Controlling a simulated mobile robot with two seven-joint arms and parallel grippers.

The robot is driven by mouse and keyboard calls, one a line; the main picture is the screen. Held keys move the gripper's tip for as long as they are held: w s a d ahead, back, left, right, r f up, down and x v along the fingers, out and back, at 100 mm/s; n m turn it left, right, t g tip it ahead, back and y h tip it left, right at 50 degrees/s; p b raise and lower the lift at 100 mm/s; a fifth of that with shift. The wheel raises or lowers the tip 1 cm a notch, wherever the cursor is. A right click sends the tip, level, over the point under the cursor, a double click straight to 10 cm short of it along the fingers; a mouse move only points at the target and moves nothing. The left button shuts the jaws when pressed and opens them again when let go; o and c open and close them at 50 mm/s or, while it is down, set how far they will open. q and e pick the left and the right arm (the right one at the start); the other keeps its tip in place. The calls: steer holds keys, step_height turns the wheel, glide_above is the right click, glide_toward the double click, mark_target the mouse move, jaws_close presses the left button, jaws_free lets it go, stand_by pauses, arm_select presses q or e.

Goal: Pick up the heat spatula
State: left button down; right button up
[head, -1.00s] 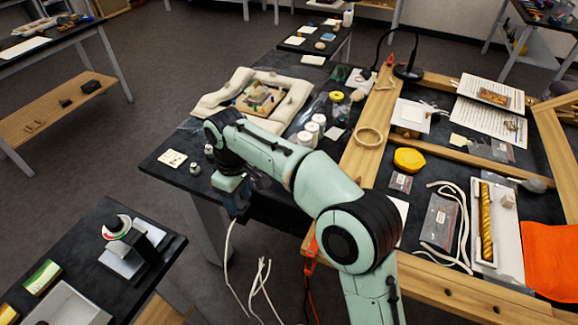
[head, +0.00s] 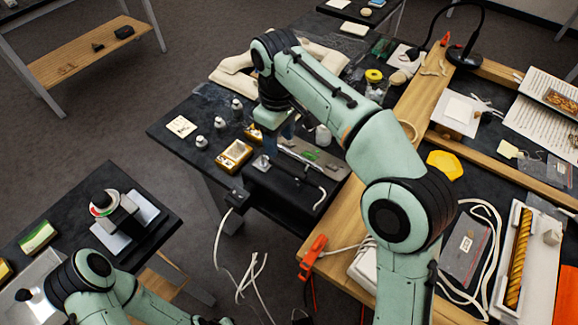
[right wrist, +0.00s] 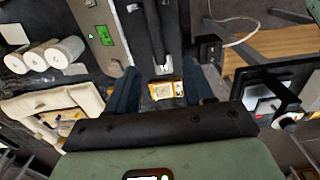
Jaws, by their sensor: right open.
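My right gripper (head: 283,138) hangs over the left part of the black table, partly hidden by its own wrist in the head view. In the right wrist view its two dark blue fingers (right wrist: 165,92) stand apart with nothing held between them. What looks like the heat spatula, a dark bar with a small metal tip (right wrist: 163,69), lies beyond the gap between the fingers. In the head view a metal tip (head: 262,162) shows on a long black block (head: 290,192), just below the gripper. Where handle and block part is unclear. My left arm shows at lower left, its gripper out of frame.
A gold-coloured box (head: 234,155) and several small jars stand left of the gripper. A grey board with a green label (right wrist: 101,38) lies beside the bar. White cables (head: 222,240) hang off the near edge. A wooden frame (head: 400,125) lies to the right.

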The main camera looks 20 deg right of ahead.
steer(key=b, duration=0.1)
glide_above(282, 163)
steer(key=f, duration=0.4)
steer(key=shift+s+a+f, duration=0.25)
steer(key=shift+s+f, duration=0.1)
steer(key=shift+f, duration=0.05)
steer(key=shift+w+f, duration=0.15)
steer(key=shift+f, duration=0.3)
steer(key=f, duration=0.2)
steer(key=f+b, duration=0.1)
steer(key=f, duration=0.2)
steer(key=shift+w+d, duration=0.15)
steer(key=shift+d, duration=0.05)
arm_select(q)
steer(key=f, duration=0.1)
steer(key=s+f, duration=0.1)
steer(key=f, duration=0.1)
steer(key=shift+s+f, duration=0.15)
steer(key=shift+s, duration=0.15)
arm_select(e)
steer(key=shift+r, duration=0.1)
jaws_close()
